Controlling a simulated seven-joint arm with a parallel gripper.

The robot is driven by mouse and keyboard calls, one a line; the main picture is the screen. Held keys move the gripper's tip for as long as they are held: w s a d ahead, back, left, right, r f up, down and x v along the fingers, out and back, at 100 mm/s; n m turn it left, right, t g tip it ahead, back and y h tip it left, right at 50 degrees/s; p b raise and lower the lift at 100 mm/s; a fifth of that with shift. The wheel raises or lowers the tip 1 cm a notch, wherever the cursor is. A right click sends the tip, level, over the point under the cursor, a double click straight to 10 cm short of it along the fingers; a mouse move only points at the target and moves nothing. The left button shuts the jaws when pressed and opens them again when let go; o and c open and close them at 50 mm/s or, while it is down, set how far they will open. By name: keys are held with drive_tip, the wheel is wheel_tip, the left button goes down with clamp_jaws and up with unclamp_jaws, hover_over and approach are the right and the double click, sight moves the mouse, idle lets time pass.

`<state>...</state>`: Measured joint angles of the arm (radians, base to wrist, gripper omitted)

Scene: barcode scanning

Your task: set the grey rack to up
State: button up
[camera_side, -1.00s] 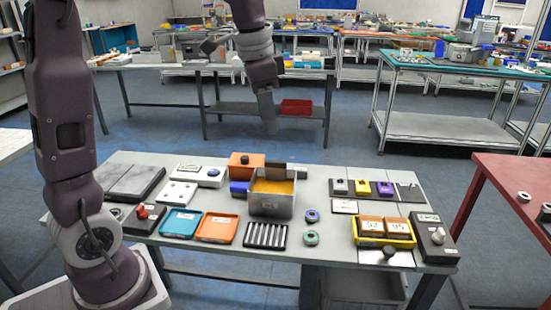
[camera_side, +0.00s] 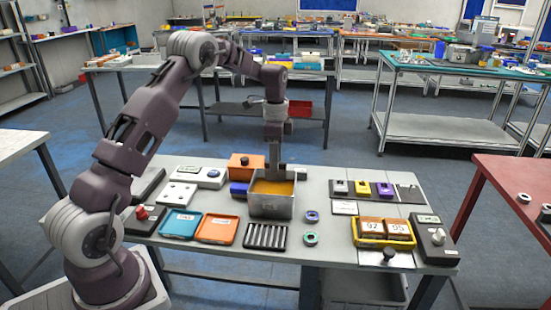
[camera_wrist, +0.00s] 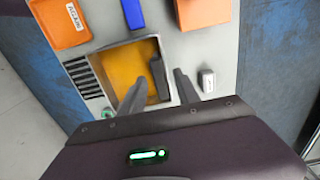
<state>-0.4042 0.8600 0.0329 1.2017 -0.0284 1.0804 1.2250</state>
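A grey metal bin (camera_side: 271,205) with an orange-yellow inside stands at the middle of the table. It also shows in the wrist view (camera_wrist: 120,52). A dark upright plate (camera_wrist: 153,86) shows inside it along one wall, partly covered by a finger. Which part the task calls the grey rack I cannot tell for certain; a low dark rack with silver bars (camera_side: 266,236) also lies in front of the bin. My gripper (camera_side: 274,178) points down at the bin's back edge. In the wrist view its fingers (camera_wrist: 168,68) are apart, around the bin's wall area; no contact can be made out.
An orange box (camera_side: 246,167) stands just behind the bin. Blue (camera_side: 181,223) and orange (camera_side: 217,229) trays lie left. A yellow tray (camera_side: 384,241) with numbered blocks and a dark box with a knob (camera_side: 434,238) stand right. Two small round pieces lie right of the bin.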

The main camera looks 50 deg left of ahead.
clamp_jaws()
drive_tip(key=shift+r, duration=0.1)
idle(1.2)
